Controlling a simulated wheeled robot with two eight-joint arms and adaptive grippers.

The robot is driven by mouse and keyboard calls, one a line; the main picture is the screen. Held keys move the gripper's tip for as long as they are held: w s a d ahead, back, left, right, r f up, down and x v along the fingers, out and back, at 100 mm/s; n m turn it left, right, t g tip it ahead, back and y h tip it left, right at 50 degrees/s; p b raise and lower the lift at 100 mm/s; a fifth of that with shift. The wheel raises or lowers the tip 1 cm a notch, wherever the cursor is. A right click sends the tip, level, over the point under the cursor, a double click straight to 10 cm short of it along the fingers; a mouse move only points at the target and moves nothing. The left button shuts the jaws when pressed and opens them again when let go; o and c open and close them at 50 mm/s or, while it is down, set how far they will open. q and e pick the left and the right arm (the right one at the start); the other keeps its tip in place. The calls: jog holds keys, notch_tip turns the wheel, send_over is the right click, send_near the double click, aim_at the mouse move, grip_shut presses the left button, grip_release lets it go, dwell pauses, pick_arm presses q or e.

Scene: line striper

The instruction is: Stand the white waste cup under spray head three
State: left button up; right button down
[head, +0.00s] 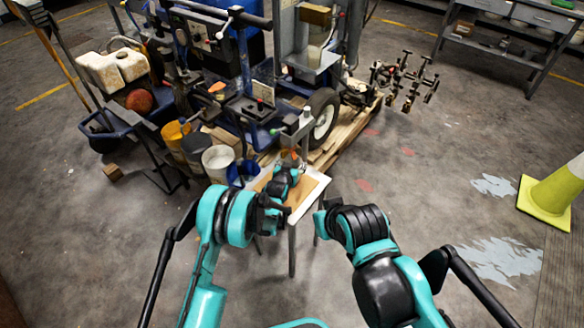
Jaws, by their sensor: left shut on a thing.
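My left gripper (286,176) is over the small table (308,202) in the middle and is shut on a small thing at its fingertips. The gripper hides most of that thing, and I cannot make out whether it is the white waste cup. A grey-green upright fixture (301,122) stands just beyond the gripper. The spray heads are too small to tell apart by number.
The striper machine (250,107) with its wheel (322,115) fills the space behind the table. A white bucket (217,160), a dark bucket and a yellow one stand left of it. A yellow-green cone (553,193) stands far right.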

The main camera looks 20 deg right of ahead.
pick_arm(q)
jog(key=shift+w+a+f+b, duration=0.1)
jog(key=shift+f+b, duration=0.15)
jog(key=shift+f, duration=0.15)
jog(key=shift+w+a+f+b, duration=0.1)
jog(key=shift+f+b, duration=0.15)
jog(key=shift+f, duration=0.15)
jog(key=shift+r, duration=0.1)
jog(key=o, duration=1.3)
jog(key=shift+f, duration=0.2)
jog(key=shift+o, duration=0.2)
jog(key=shift+r, duration=0.1)
